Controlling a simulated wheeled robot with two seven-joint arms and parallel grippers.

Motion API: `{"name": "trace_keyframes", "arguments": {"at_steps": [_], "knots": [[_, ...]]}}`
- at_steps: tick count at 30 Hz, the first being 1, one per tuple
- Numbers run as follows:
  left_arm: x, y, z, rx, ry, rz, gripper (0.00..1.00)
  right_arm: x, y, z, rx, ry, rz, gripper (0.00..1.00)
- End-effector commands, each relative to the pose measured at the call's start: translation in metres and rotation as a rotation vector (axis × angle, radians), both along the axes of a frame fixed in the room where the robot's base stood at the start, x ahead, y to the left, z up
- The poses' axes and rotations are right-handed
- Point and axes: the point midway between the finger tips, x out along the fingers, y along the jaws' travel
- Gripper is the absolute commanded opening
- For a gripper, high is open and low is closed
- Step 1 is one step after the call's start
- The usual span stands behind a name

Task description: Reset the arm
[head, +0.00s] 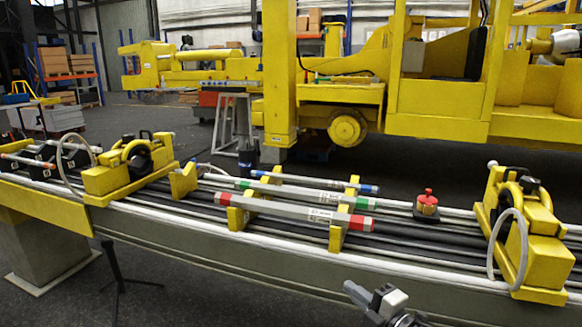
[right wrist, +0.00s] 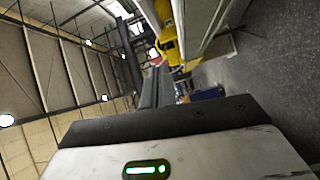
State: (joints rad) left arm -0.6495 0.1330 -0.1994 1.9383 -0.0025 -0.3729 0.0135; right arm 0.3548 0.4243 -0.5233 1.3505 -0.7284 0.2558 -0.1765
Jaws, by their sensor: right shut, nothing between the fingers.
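My right gripper (head: 350,288) shows at the bottom of the head view, in front of the long rail bench. It is shut, empty and apart from the bench. In the right wrist view its dark fingers (right wrist: 156,85) are together with nothing between them. My left gripper is not in view. On the bench (head: 200,225), coloured-end tubes lie across yellow supports: one with red ends (head: 290,210), one with green ends (head: 305,194) and one with blue ends (head: 315,182).
A yellow clamp block (head: 125,170) stands at the bench's left and another (head: 530,240) at its right. A red-topped knob (head: 428,200) sits between the tubes and the right block. Large yellow machinery (head: 440,100) stands behind.

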Motion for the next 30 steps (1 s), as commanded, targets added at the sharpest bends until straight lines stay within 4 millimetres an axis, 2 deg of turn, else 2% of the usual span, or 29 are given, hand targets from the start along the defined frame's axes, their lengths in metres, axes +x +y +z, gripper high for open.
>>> {"name": "trace_keyframes", "arguments": {"at_steps": [1, 5, 9, 15, 18, 21, 23, 30], "knots": [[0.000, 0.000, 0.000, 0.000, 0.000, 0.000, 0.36, -0.022, 0.005, -0.020, 0.105, 0.083, -0.042, 0.00], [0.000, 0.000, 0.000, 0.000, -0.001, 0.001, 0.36, -0.070, 0.006, -0.060, 0.357, 0.297, -0.175, 0.00], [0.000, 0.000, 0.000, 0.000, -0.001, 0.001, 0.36, -0.130, -0.001, -0.104, 0.604, 0.543, -0.342, 0.00], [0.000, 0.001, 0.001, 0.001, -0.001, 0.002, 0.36, -0.223, -0.013, -0.151, 0.895, 0.871, -0.590, 0.00], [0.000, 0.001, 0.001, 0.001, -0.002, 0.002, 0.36, -0.259, -0.018, -0.164, 0.987, 0.984, -0.683, 0.00], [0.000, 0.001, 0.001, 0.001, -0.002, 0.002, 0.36, -0.283, -0.020, -0.170, 1.045, 1.057, -0.743, 0.00], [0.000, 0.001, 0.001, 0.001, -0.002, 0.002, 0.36, -0.290, -0.021, -0.172, 1.064, 1.080, -0.763, 0.00], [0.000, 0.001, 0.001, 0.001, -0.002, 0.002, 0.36, -0.295, -0.021, -0.173, 1.075, 1.094, -0.775, 0.00]]}}
